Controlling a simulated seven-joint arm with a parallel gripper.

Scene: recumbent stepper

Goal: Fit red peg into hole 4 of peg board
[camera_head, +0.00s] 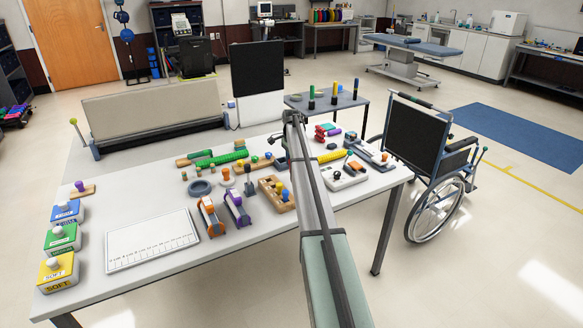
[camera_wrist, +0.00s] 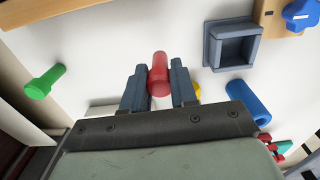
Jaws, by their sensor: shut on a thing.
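In the wrist view, my gripper (camera_wrist: 159,88) is shut on the red peg (camera_wrist: 159,68), whose rounded body stands between the two dark fingers. In the wrist view, a wooden edge (camera_wrist: 267,22) with a blue knob (camera_wrist: 300,15) shows at the upper right. No hole numbers can be read, so hole 4 cannot be picked out.
In the wrist view, a green peg (camera_wrist: 44,82), a grey square socket (camera_wrist: 232,47) and a blue cylinder (camera_wrist: 248,102) lie around the gripper. A wheelchair (camera_head: 430,165) stands right.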

